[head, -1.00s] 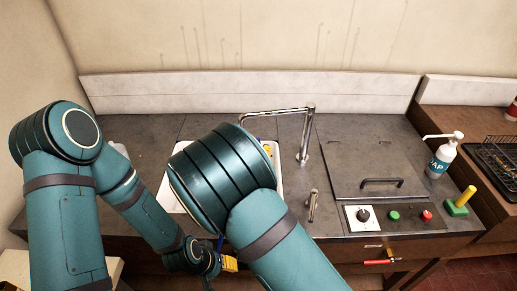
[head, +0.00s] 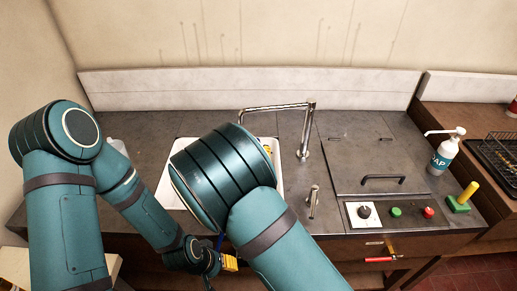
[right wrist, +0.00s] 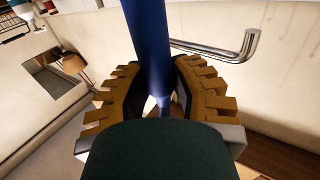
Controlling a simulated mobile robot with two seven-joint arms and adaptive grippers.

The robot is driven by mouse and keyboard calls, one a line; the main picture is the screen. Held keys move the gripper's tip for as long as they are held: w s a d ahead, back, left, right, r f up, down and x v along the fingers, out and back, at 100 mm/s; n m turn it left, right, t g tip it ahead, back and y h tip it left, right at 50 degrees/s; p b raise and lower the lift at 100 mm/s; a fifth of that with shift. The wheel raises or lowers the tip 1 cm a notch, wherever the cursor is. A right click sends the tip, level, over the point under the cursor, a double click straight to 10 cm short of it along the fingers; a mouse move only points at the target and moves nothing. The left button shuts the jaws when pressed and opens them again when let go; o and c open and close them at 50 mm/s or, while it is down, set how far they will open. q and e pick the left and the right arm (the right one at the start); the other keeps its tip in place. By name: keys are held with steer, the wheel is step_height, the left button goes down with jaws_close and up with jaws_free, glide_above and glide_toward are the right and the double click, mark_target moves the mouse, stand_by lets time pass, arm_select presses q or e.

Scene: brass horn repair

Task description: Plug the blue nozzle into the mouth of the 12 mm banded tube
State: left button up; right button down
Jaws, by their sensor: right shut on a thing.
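In the right wrist view my right gripper (right wrist: 161,92) has its ribbed yellow-brown fingers shut around the blue nozzle (right wrist: 148,42). The nozzle is a smooth dark-blue rod, with a narrower, paler part low between the fingers. I cannot identify the 12 mm banded tube in either view.
A white sink (head: 277,188) with a chrome faucet (head: 306,125) lies behind my right arm. A soap bottle (head: 442,156) and a green block with a yellow peg (head: 462,199) stand at the right. The dark lid (head: 375,155) is clear.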

steer(key=shift+f+b, duration=0.65)
steer(key=shift+f, duration=0.2)
steer(key=c, duration=0.7)
jaws_free()
steer(key=shift+c, duration=0.2)
step_height(320, 180, up, 10)
steer(key=shift+r, duration=0.1)
